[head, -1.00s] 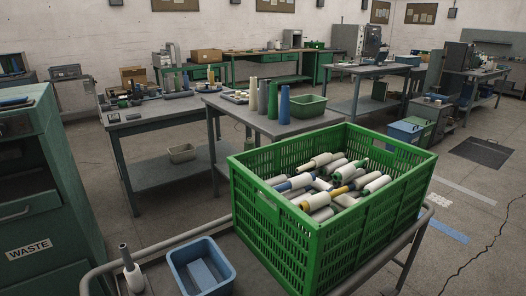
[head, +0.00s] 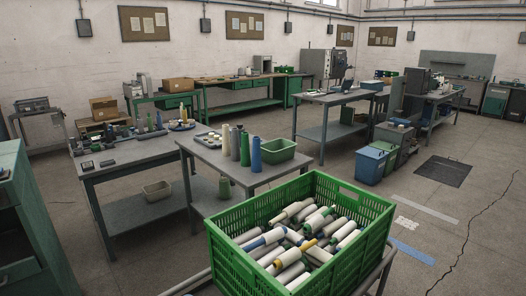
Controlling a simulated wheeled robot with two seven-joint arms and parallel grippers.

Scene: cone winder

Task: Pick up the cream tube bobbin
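A green slatted crate (head: 228,262) stands at the bottom centre of the head view. It holds several pale, yarn-wound bobbins (head: 276,235) lying across each other, with blue, green, yellow and greyish tube ends showing. At this size I cannot tell for sure which one has a cream tube, and bobbins lower in the pile are hidden. Neither of my grippers shows in the head view.
A grey table (head: 205,158) behind the crate bears upright cones, including a blue cone (head: 256,156), and a green bin (head: 279,150). A grey workbench (head: 118,168) stands at left. Open floor lies right of the crate.

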